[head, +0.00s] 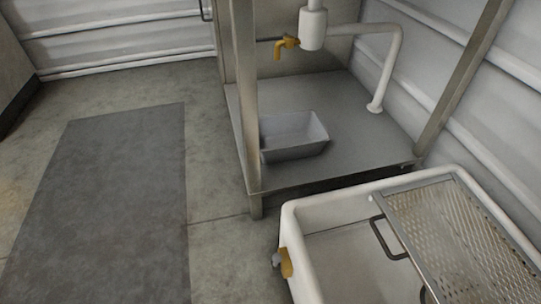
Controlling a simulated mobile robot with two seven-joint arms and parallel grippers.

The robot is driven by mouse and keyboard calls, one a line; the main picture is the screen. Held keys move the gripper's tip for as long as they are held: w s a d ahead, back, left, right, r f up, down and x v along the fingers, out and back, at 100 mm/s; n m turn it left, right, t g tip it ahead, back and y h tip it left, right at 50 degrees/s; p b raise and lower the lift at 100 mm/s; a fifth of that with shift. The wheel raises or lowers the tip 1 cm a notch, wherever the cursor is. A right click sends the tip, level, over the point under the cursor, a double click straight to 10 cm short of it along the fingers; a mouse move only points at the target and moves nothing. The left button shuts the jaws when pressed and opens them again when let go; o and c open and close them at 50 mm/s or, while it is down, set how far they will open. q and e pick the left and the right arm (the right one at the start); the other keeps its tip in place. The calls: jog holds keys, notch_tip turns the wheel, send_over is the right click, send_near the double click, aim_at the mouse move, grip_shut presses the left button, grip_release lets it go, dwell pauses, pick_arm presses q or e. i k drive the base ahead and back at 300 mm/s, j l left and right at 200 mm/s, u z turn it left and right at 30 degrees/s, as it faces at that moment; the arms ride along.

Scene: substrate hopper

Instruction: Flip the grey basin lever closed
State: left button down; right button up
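A white basin (335,210) stands at the bottom right. On the outside of its left wall sits a yellow valve (286,263) with a small light-grey lever (276,260) pointing out to the left. The lever is small in the picture, and I cannot tell whether it is open or closed. Neither of my grippers is in view.
A metal stand behind the basin holds a grey tray (295,153) below a yellow tap (285,43) and a white pipe (398,60). A perforated metal sheet (455,235) partly covers the basin. A dark mat (110,200) lies on the open floor at left.

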aim_at(277, 258)
jog(key=j+z, duration=0.4)
jog(key=k+l+u, duration=0.15)
jog(key=k+l, duration=0.15)
jog(key=l, duration=0.15)
jog(key=z, duration=1.15)
jog(key=k+j+z, duration=0.1)
jog(key=i+j+u, duration=0.1)
jog(key=j, duration=0.25)
jog(key=i+j+u, duration=0.1)
jog(key=j, duration=0.25)
jog(key=i+j, duration=0.2)
jog(key=j, duration=0.15)
jog(key=k+u, duration=0.05)
